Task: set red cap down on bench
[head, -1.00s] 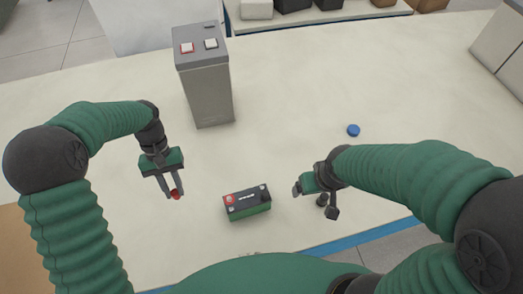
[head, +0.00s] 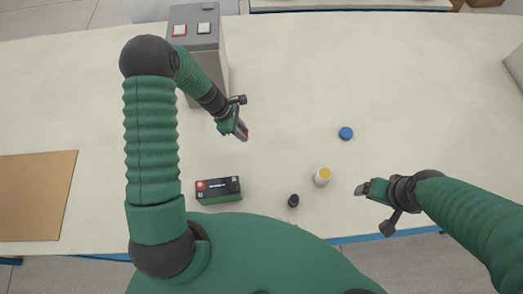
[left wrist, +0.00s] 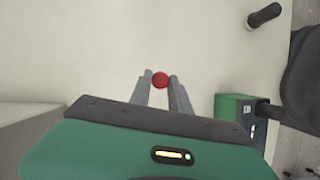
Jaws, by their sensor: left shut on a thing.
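The small red cap (head: 246,134) is between the fingertips of my left gripper (head: 242,132), over the bench (head: 290,85). In the left wrist view the round red cap (left wrist: 160,79) sits pinched between the two grey fingers, with pale bench surface behind it. I cannot tell exactly how high it is above the bench. My right gripper (head: 363,189) is at the right over the bench; whether its fingers are apart is unclear.
A green and black battery (head: 218,197) stands near the front edge. A dark cylinder (head: 293,201), a yellow-topped white cylinder (head: 322,177) and a blue cap (head: 346,133) stand to the right. A grey box with buttons (head: 192,40) is behind. The bench around the red cap is clear.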

